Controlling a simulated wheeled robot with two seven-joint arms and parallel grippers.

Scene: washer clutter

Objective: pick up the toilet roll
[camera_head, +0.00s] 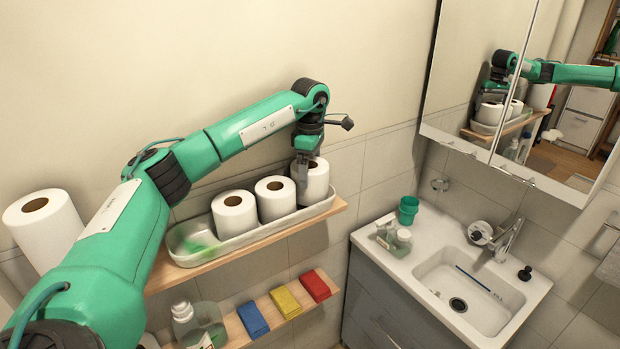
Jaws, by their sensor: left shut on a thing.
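Three white toilet rolls stand in a row in a long white tray (240,241) on the upper wooden shelf. The left roll (235,216) and the middle roll (276,201) stand upright and free. My left gripper (303,185) points down at the right toilet roll (317,184) and is shut on its left side wall. That roll still stands at the tray's right end, and the gripper hides part of it. I cannot tell whether it is lifted off the tray floor. My right gripper is not in view.
A larger paper roll (44,228) stands at the far left. A lower shelf holds blue (252,319), yellow (285,302) and red (315,286) blocks and a bottle (202,325). A sink (470,286) with a green cup (408,209) is at right, below a mirror cabinet (500,75).

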